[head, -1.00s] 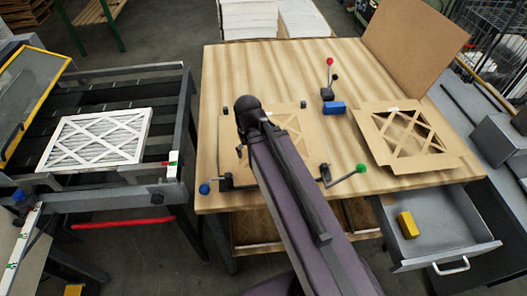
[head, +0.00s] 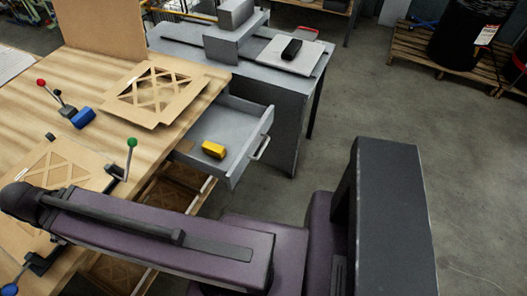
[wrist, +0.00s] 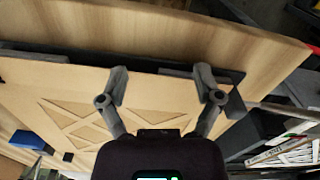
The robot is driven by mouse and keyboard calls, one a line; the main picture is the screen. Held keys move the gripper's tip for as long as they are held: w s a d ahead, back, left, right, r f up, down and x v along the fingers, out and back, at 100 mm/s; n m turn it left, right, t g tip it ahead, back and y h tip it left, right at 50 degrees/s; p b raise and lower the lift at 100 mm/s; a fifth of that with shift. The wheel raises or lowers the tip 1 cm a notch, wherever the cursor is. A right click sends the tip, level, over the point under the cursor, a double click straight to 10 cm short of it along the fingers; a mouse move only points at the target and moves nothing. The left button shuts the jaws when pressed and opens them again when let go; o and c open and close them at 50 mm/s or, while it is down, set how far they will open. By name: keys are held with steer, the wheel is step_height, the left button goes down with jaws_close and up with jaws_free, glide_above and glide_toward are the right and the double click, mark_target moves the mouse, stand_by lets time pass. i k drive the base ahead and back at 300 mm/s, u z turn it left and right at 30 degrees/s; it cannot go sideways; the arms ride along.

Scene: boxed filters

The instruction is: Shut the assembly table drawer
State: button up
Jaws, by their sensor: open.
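The assembly table drawer (head: 242,165) stands pulled out from under the right end of the wooden assembly table (head: 105,52). My gripper (wrist: 161,82) is open and empty in the wrist view, above a cardboard filter frame on the table top. The drawer cannot be made out in the wrist view. In the head view my arm crosses the lower left, and the gripper fingers are not visible there.
A cardboard frame (head: 153,93) lies on the table near the drawer. Clamps with red (head: 41,83) and green (head: 132,143) knobs stand on the table, beside a blue block (head: 83,118). A grey bench (head: 290,84) stands behind the drawer.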

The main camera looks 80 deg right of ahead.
mark_target(239, 126)
steer(key=k, duration=0.6)
steer(key=z, duration=2.05)
steer(key=i, duration=0.35)
steer(key=u, duration=0.25)
